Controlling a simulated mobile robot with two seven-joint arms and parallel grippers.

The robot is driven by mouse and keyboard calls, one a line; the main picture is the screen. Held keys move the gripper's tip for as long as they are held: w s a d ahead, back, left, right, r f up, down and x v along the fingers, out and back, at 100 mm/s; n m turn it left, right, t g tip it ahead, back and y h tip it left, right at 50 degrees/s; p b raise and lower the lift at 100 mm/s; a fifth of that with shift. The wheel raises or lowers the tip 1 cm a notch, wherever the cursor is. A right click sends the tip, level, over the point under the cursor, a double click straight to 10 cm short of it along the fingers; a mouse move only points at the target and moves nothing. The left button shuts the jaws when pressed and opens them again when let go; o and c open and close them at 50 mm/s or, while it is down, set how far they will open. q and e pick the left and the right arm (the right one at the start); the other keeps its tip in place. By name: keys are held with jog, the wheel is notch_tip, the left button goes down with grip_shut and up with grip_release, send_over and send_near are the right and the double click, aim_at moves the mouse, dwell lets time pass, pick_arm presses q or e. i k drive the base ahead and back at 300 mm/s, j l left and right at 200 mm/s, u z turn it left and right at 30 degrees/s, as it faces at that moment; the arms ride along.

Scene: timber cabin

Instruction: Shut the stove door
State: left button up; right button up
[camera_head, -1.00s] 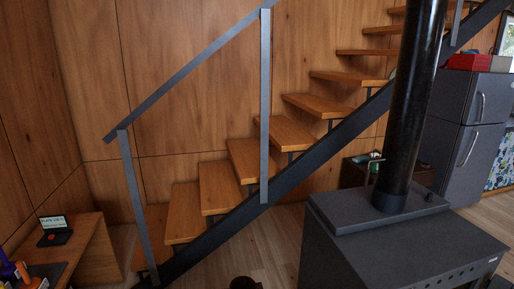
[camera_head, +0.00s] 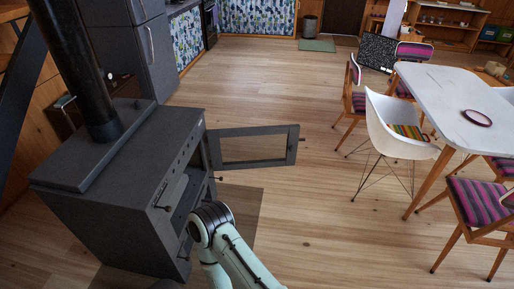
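The dark grey stove (camera_head: 115,190) stands at the left of the head view, with a black flue pipe (camera_head: 80,75) rising from its top. Its door (camera_head: 282,146), a dark frame around a window, is swung wide open and sticks out to the right. The stove's front opening shows below the hinge side. One pale green arm of mine comes up from the bottom in front of the stove, its dark joint close to the opening. I cannot tell whether it touches the stove. No gripper fingers are visible.
A white table (camera_head: 455,95) with chairs stands at the right; a white chair (camera_head: 398,128) is the nearest to the stove door. A grey fridge (camera_head: 130,45) stands behind the stove. The wooden floor (camera_head: 300,215) between stove and table is clear.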

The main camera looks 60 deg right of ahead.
aim_at(213, 137)
jog(key=z, duration=2.15)
jog(key=i+l, duration=0.2)
jog(key=i, duration=0.45)
jog(key=i+l+z, duration=0.1)
jog(key=i+l, duration=0.15)
jog(key=i, duration=0.4)
jog(key=i+l+z, duration=0.1)
jog(key=i, duration=0.55)
jog(key=i+l, duration=0.15)
jog(key=i, duration=0.5)
jog(key=i+l+u, duration=0.15)
jog(key=l, duration=0.2)
jog(key=i+l+u, duration=0.2)
jog(key=l, duration=0.15)
jog(key=l+u, duration=0.55)
jog(key=l, duration=0.2)
jog(key=k+j+z, duration=0.3)
